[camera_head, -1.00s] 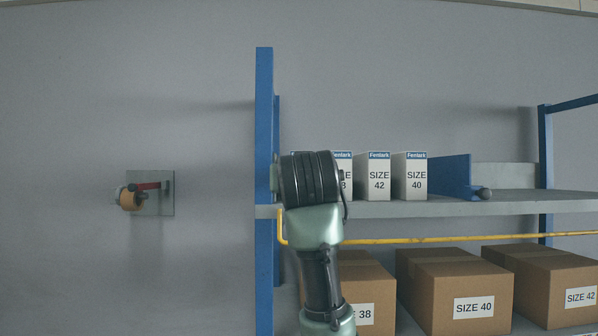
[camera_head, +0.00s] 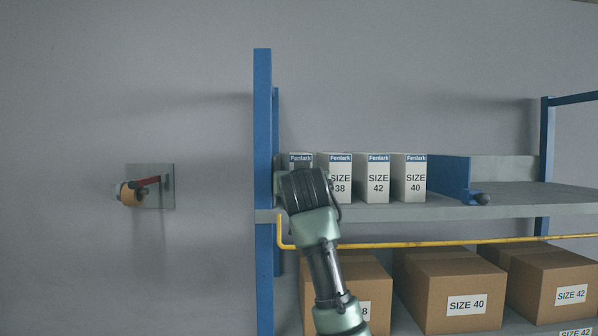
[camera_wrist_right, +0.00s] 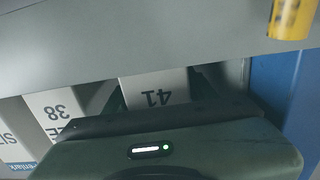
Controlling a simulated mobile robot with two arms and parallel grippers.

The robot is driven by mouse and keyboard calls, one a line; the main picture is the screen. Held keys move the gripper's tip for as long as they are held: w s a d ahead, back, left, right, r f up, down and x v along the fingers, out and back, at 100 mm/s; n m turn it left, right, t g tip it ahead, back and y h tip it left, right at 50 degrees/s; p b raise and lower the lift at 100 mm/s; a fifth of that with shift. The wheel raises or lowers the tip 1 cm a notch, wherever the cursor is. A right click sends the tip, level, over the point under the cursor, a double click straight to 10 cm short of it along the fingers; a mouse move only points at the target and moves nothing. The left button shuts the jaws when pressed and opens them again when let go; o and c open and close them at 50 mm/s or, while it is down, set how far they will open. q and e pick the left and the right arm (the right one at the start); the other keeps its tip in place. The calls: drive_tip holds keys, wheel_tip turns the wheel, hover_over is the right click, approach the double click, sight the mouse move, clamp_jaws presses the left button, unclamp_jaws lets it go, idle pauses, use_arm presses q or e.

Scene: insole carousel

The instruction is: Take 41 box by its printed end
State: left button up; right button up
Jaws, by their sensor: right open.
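The 41 box (camera_wrist_right: 155,90) shows its printed end upside down in the right wrist view, just beyond my gripper body. In the head view the leftmost white Fenlark box (camera_head: 300,157) shows only its blue top band; my wrist covers its number. My right gripper (camera_wrist_right: 157,99) is open, with dark green fingers partly showing at both sides of the 41 box's end. The wrist body hides the rest of the fingers, and I cannot tell whether they touch the box. My left gripper is in neither view.
The 38 box (camera_head: 340,180), 42 box (camera_head: 378,180) and 40 box (camera_head: 415,180) stand to the right on the grey shelf (camera_head: 440,212). A blue post (camera_head: 263,130) stands close at left. A yellow rail (camera_head: 420,243) runs below, above brown cartons (camera_head: 455,275).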

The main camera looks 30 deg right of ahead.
drive_tip(key=shift+s+a+r, duration=0.1)
clamp_jaws()
